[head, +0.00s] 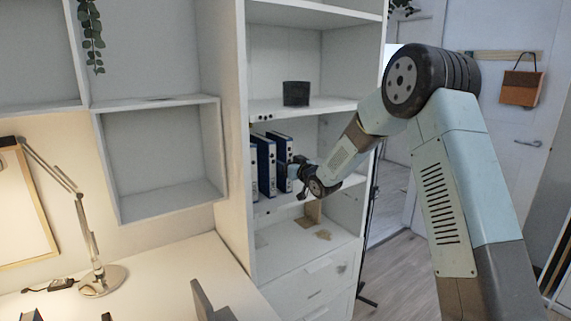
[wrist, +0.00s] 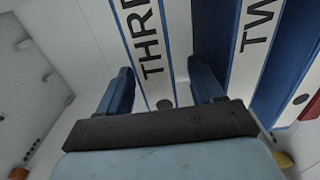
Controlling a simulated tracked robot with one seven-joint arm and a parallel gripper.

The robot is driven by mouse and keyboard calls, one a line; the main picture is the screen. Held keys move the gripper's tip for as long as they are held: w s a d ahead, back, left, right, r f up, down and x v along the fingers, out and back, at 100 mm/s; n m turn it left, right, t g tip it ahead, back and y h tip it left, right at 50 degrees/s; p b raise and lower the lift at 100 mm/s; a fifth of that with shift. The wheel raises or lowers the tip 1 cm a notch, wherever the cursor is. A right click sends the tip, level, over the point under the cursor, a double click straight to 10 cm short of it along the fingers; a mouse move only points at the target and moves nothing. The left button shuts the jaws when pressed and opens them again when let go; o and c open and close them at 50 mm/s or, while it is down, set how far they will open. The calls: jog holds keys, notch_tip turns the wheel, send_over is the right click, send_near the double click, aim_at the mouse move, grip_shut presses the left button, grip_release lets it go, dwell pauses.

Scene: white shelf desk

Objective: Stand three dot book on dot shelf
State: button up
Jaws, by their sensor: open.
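Blue and white books stand upright side by side on the middle shelf in the head view. In the wrist view, the book lettered "THREE" (wrist: 150,55) has a white spine with blue edges and its last letter is cut off. My gripper (wrist: 163,85) is open, with one finger on each side of that spine; whether they touch it I cannot tell. In the head view my gripper (head: 296,172) is at the rightmost book (head: 283,157). Dark dots (head: 265,118) mark the edge of the shelf board above the books.
The book lettered "TWO" (wrist: 255,45) stands close beside the three book. A dark pot (head: 296,93) sits on the shelf above. The lower compartment (head: 300,245) is mostly clear. A desk lamp (head: 100,278) stands on the desk at left.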

jog(key=v, duration=1.3)
